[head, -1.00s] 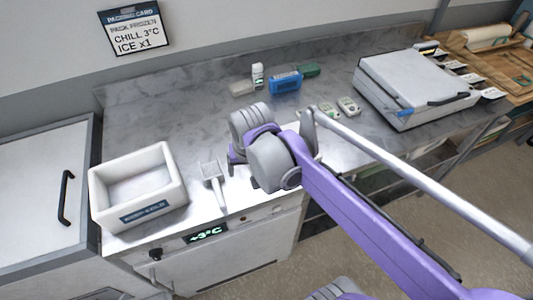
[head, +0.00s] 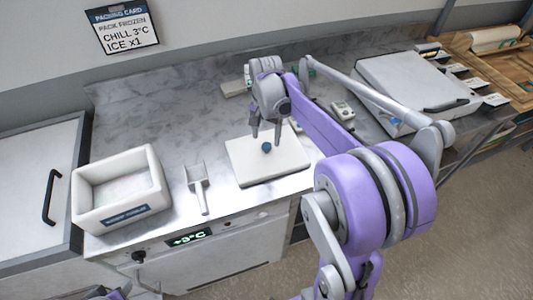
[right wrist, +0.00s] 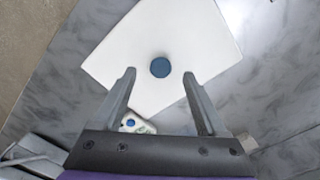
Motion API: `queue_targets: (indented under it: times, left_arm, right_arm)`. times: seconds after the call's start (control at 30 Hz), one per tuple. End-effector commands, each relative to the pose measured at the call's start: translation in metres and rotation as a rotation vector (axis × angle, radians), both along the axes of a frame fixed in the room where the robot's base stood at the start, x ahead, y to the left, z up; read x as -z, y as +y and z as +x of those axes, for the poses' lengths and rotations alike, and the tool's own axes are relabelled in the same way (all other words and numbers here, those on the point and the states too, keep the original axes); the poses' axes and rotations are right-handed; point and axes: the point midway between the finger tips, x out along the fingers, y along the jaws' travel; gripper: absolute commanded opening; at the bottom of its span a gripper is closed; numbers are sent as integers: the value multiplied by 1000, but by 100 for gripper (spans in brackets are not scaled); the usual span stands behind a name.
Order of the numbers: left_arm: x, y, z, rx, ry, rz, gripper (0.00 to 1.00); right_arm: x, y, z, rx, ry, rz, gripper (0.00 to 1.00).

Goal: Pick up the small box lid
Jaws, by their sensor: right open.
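The small box lid (head: 246,163) is a flat white slab with a round dark blue knob (head: 266,147) at its middle. It lies on the grey counter near its front edge. My right gripper (head: 266,139) is over the lid, close to the knob. In the right wrist view the lid (right wrist: 190,35) fills the top middle, and the knob (right wrist: 160,67) sits ahead of and between the two parted fingers of my right gripper (right wrist: 160,80). The fingers are open and hold nothing. My left gripper does not show clearly.
A white open box (head: 118,190) stands on the counter at the left, with a small scoop (head: 198,186) beside it. A large white case (head: 415,85) stands at the back right. A small white device (head: 342,110) lies behind my arm. A packing card (head: 122,28) hangs on the wall.

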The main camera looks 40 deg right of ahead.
Motion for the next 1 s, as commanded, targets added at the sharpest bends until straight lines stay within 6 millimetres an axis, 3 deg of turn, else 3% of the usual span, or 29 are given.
queue_targets:
  times: [0.3, 0.57, 1.0]
  left_arm:
    - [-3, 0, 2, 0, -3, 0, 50]
    - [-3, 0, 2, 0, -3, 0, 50]
    - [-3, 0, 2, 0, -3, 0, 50]
  right_arm:
    - [42, -5, 4, -1, 0, -1, 75]
    - [45, -4, 4, -1, 0, -1, 75]
    - [44, -4, 4, -1, 0, -1, 0]
